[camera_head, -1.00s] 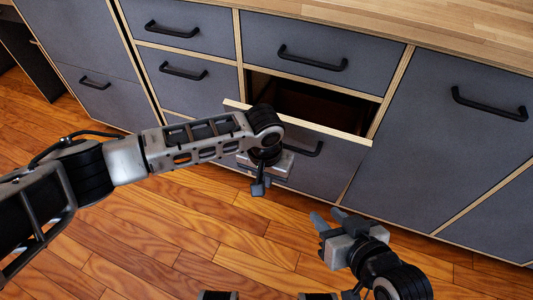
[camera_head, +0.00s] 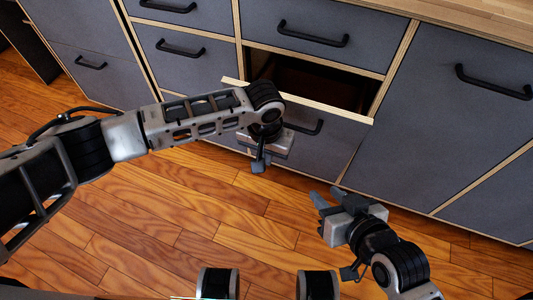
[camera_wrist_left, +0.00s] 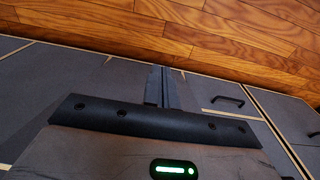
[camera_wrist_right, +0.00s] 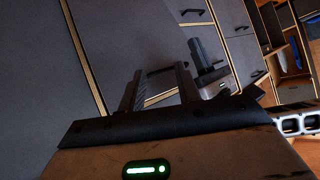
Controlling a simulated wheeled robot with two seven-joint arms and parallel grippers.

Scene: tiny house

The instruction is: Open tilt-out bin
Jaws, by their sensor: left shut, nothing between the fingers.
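The tilt-out bin is a dark grey front panel (camera_head: 325,149) with a pale wooden top edge, below a drawer. It is tilted outward, with a dark opening (camera_head: 315,83) behind its top edge. Its black handle (camera_head: 303,126) is partly hidden by my left wrist. My left gripper (camera_head: 259,164) is shut and empty, pointing down in front of the panel. Its closed fingers also show in the left wrist view (camera_wrist_left: 164,88). My right gripper (camera_head: 327,197) is open and empty, low in front of the cabinet and right of the left gripper. Its parted fingers show in the right wrist view (camera_wrist_right: 160,84).
A closed drawer (camera_head: 297,36) with a black handle is above the bin. A large closed cabinet front (camera_head: 440,130) stands to the right, and smaller closed drawers (camera_head: 183,57) to the left. The wooden floor (camera_head: 215,215) in front is clear.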

